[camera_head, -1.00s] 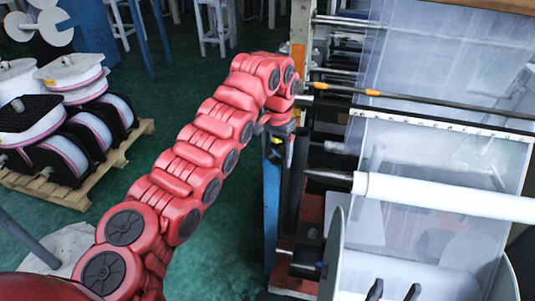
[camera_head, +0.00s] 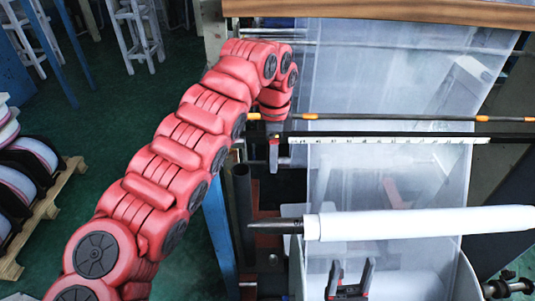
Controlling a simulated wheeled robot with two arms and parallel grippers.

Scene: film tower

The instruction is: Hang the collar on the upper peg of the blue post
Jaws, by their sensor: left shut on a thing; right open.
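My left arm reaches in from the lower left, and its gripper (camera_head: 273,152) hangs just below the red wrist, in front of the film machine. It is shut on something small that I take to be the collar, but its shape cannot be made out. The blue post (camera_head: 220,240) stands below and left of this gripper, partly behind my red arm. Its top and the upper peg are not visible. My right gripper (camera_head: 350,280) shows two dark fingers at the bottom edge; it is open and empty.
A white roll (camera_head: 420,223) on a dark shaft lies across the machine, right of the post. Above it runs a bar with orange bands (camera_head: 390,117). Clear film (camera_head: 390,70) hangs behind. A pallet (camera_head: 45,210) with reels stands at left; the green floor between is clear.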

